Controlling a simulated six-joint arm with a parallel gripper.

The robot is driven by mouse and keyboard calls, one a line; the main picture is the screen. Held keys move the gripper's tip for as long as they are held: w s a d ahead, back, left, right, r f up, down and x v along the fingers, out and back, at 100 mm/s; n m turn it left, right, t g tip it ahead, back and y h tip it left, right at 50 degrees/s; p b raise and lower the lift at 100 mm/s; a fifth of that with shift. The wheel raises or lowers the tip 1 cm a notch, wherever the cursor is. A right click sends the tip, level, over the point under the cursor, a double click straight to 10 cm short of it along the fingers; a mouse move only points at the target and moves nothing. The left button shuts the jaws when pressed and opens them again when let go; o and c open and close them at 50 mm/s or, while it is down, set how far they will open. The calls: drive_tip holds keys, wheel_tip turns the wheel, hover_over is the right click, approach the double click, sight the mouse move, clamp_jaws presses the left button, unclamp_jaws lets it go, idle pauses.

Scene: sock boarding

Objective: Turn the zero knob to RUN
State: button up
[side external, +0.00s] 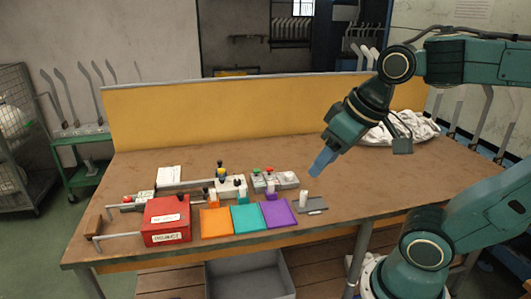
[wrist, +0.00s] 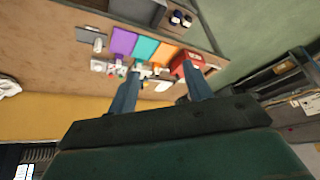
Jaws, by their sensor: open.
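My gripper (side external: 322,162) is raised above the right part of the workbench, pointing down and to the left, and is empty. In the wrist view its two blue fingers (wrist: 161,72) are spread apart with nothing between them. A grey control box (side external: 275,181) with red and green tops stands on the bench, left of and below my gripper. A pale device (side external: 231,187) with dark and yellow knob-like parts (side external: 221,169) stands beside it. I cannot tell which part is the zero knob, and no RUN marking is legible. My gripper is apart from all of these.
A red box (side external: 167,221) and orange (side external: 216,223), teal (side external: 248,218) and purple (side external: 279,213) mats line the front edge. A grey plate with a white peg (side external: 304,199) is right of them. White cloth (side external: 405,128) lies at the back right. The bench's right-middle is clear.

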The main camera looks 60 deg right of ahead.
drive_tip(key=w+d+r+m+g, duration=0.2)
drive_tip(key=w+d+m, duration=0.35)
drive_tip(key=w, duration=0.45)
drive_tip(key=m+g, duration=0.3)
drive_tip(key=m, duration=1.1)
hover_over(288, 174)
wheel_tip(288, 174, down, 18)
drive_tip(key=shift+s+r, duration=0.1)
drive_tip(key=shift+s, duration=0.05)
wheel_tip(288, 174, down, 14)
drive_tip(key=shift+a+r, duration=0.1)
drive_tip(key=shift+r, duration=0.05)
